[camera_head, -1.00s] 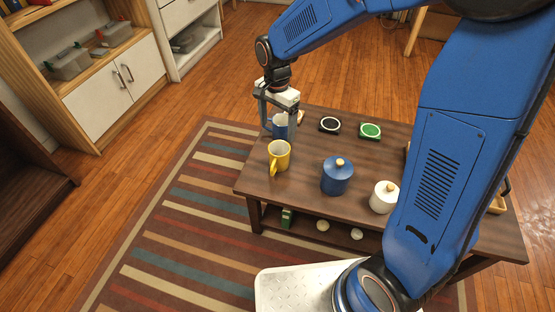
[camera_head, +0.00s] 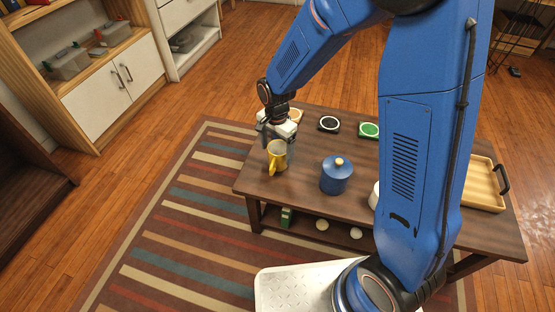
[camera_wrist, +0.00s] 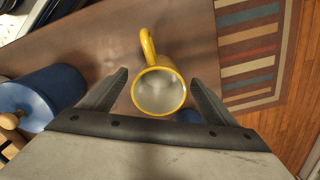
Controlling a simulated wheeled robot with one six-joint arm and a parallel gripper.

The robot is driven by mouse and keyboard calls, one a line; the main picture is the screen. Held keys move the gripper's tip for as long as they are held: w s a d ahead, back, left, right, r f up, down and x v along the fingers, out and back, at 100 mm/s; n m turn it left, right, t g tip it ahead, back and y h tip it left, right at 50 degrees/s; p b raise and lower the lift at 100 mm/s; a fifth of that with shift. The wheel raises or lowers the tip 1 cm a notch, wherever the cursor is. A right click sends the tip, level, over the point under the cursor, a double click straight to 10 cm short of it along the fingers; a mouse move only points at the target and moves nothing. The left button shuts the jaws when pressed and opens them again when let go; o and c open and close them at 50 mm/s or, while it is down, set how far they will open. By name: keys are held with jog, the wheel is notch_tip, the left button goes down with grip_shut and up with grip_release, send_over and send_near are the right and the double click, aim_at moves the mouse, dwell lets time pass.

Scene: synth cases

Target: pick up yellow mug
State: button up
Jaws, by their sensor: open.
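The yellow mug (camera_head: 277,157) stands upright at the left end of the brown table (camera_head: 300,187). In the wrist view the mug (camera_wrist: 158,91) shows its pale, empty inside and its handle pointing up the picture. My gripper (camera_head: 277,146) is above and behind the mug in the head view. In the wrist view my gripper (camera_wrist: 158,84) is open, with one finger on each side of the mug and a visible gap to each. I cannot tell how far the fingertips are above the rim.
A blue lidded jar (camera_head: 336,176) stands to the right of the mug; the jar (camera_wrist: 40,100) is left in the wrist view. A bit of blue (camera_wrist: 189,116) shows beside the mug. Coasters (camera_head: 329,124) lie farther back. A wooden tray (camera_head: 484,184) is at the right.

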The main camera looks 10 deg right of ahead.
jog(key=shift+f, duration=0.1)
jog(key=c, duration=1.3)
jog(key=shift+c, duration=0.2)
